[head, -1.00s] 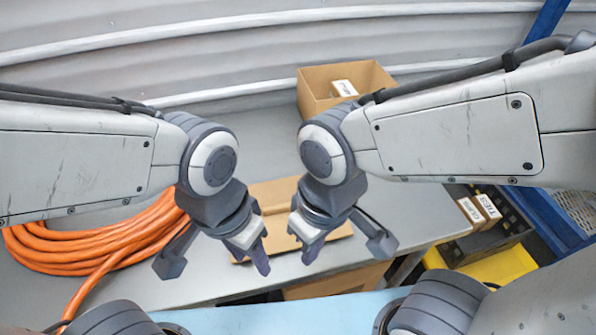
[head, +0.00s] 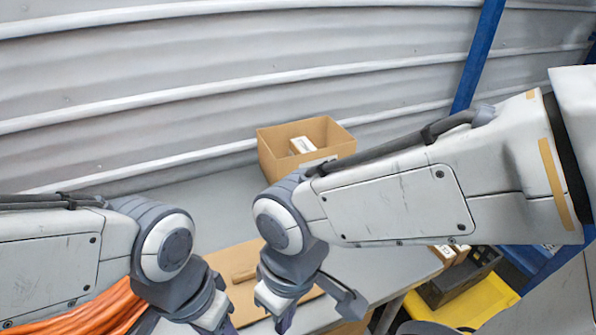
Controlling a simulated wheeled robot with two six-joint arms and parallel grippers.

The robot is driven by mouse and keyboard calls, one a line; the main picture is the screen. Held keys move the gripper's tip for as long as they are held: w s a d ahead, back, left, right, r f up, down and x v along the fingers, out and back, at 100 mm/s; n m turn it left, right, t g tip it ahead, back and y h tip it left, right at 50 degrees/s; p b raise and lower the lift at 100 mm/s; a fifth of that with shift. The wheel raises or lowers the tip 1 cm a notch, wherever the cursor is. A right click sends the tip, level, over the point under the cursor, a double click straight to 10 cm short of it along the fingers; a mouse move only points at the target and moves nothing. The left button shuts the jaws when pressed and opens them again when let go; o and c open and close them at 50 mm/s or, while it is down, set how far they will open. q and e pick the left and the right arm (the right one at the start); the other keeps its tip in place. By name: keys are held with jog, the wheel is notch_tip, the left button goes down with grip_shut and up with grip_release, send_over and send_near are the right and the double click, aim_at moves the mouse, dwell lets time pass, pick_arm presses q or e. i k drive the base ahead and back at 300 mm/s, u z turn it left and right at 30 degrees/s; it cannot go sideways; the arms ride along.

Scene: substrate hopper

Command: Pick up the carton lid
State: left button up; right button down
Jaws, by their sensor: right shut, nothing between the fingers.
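The carton lid (head: 236,258) appears to be the flat brown cardboard piece with a raised strip, lying on the grey table (head: 207,190). It is partly hidden behind my grippers. My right gripper (head: 273,316) is shut and empty, in front of the lid in this view. My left gripper (head: 222,325) is at the bottom, left of the right one and partly cut off by the frame edge. I cannot tell whether its jaws are open. An open brown carton (head: 285,168) stands at the back of the table, with a small white-labelled box (head: 302,145) in it.
A coiled orange hose (head: 90,312) lies at the left, partly behind my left arm. A dark bin (head: 460,280) with small boxes and a yellow bin (head: 480,305) are at the lower right. A ribbed grey wall (head: 200,100) rises behind the table.

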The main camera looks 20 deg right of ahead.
aim_at(237, 264)
jog(key=u, duration=2.15)
jog(key=k, duration=0.45)
jog(key=z, duration=0.8)
